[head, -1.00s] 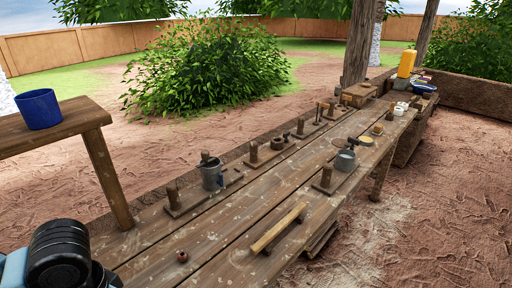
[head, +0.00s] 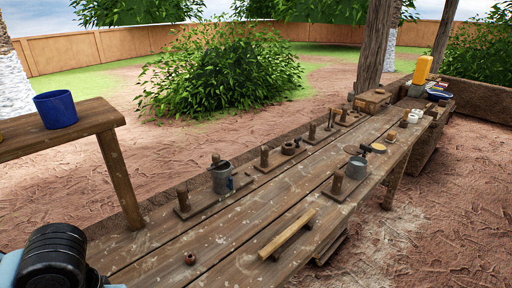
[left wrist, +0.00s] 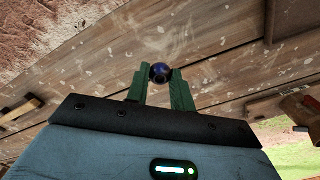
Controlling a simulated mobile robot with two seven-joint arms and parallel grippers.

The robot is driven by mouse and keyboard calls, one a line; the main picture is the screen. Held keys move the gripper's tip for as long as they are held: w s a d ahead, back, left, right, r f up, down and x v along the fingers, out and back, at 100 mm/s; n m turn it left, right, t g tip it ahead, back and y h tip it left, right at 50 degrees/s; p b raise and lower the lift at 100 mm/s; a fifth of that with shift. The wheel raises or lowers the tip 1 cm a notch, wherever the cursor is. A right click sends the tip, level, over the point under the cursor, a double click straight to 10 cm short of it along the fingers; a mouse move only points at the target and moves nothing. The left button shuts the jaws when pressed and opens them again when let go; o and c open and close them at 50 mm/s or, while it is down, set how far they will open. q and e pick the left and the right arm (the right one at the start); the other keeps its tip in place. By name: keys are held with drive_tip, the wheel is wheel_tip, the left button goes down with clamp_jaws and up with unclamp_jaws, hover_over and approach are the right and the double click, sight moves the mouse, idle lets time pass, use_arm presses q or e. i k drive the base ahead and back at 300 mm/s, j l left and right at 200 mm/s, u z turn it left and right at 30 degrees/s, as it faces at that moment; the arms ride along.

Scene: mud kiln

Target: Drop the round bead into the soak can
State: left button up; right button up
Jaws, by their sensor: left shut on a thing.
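My left gripper (left wrist: 160,88) has green fingers in the left wrist view. It is shut on a round, glossy dark blue bead (left wrist: 160,72) at the fingertips, with bench planks behind it. In the head view only a dark joint of my left arm shows at the lower left; its gripper and the bead are out of frame. A grey metal can (head: 221,179) with a blue part on its side stands on the left half of the bench. A second grey can (head: 356,168) stands farther right. I cannot tell which is the soak can. My right gripper is not in view.
A small reddish-brown round piece (head: 190,258) lies on the near bench (head: 160,252). A wooden bar (head: 287,234) lies on the right. Upright pegs on boards (head: 184,200) line the bench. A blue bucket (head: 56,110) stands on a side table (head: 92,118).

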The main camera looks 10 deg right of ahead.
sight(352, 172)
drive_tip(key=z, duration=1.05)
drive_tip(key=i+l, duration=0.15)
drive_tip(key=i, duration=0.35)
drive_tip(key=i+l, duration=0.15)
drive_tip(key=i, duration=0.35)
